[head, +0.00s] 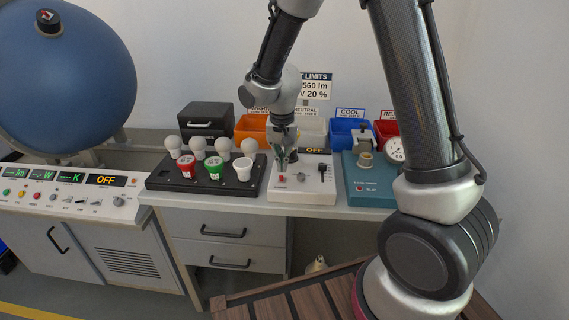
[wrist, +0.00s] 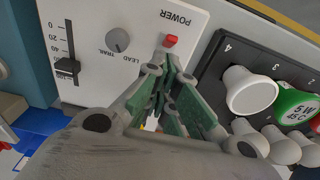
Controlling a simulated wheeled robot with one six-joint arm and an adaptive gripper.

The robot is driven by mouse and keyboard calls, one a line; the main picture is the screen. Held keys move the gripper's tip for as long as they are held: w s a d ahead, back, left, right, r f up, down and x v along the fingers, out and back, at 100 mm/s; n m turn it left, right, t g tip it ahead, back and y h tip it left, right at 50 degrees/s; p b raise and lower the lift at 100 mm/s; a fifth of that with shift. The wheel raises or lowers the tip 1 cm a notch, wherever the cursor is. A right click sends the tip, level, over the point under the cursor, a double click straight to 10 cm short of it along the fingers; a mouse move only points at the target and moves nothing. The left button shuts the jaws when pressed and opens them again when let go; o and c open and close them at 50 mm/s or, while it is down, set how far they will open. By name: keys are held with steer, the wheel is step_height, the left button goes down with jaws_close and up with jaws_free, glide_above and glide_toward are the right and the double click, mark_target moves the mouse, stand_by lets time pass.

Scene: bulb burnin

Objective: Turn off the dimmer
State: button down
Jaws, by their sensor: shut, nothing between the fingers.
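The dimmer (head: 302,190) is a white box on the bench, with a black slider, a grey knob and a red power switch (wrist: 170,41). A display (head: 314,150) at its back reads OFF in orange. In the wrist view the slider (wrist: 67,66) stands partway along its scale, and the knob (wrist: 118,40) is labelled LEAD TRAIL. My gripper (head: 284,166) is shut and empty over the left part of the dimmer. In the wrist view my green-padded fingers (wrist: 168,72) point toward the red switch; whether they touch it I cannot tell.
A black rack (head: 160,181) with several bulbs stands close left of the dimmer. A teal box (head: 366,192) with a gauge is on the right. Coloured bins, including a blue one (head: 343,128), line the back. A large blue sphere (head: 62,80) is at far left.

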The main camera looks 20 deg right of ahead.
steer(key=shift+r, duration=0.1)
steer(key=shift+r, duration=0.7)
